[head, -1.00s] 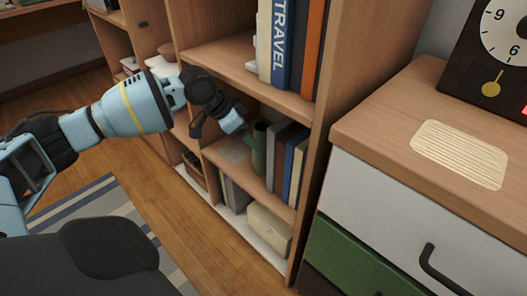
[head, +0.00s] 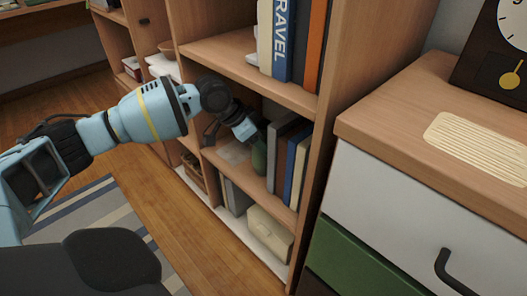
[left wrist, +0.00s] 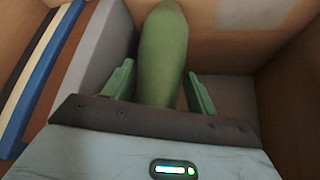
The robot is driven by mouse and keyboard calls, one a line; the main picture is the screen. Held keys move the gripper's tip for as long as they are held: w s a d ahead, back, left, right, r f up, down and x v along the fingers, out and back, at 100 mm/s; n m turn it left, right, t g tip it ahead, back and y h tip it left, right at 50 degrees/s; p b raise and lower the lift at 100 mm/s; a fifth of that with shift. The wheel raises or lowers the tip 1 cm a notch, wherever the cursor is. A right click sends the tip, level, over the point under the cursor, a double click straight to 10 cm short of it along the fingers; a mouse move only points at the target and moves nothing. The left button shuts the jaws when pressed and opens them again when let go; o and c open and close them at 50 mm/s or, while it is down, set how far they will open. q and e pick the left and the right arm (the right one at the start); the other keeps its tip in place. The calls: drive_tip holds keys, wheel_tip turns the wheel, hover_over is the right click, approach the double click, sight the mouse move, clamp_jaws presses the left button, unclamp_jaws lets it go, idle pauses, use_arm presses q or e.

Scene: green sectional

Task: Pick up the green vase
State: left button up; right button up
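The green vase (head: 259,159) stands on the middle shelf of the wooden bookcase, beside a row of books. My left gripper (head: 252,139) reaches into this compartment and covers the upper part of the vase in the head view. In the left wrist view the vase (left wrist: 162,50) rises between the two green fingertips of my left gripper (left wrist: 160,90). The fingers are apart, one on each side of it, and do not look closed on it. The lower part of the vase is hidden by the gripper body there. My right gripper is not in view.
Books (head: 290,160) stand close on the right of the vase. The shelf board (head: 250,75) lies just above my left gripper. A cream box (head: 268,232) sits on the shelf below. A dresser (head: 400,205) stands at the right. Open floor (head: 165,215) lies in front.

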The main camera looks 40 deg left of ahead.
use_arm(q)
clamp_jaws()
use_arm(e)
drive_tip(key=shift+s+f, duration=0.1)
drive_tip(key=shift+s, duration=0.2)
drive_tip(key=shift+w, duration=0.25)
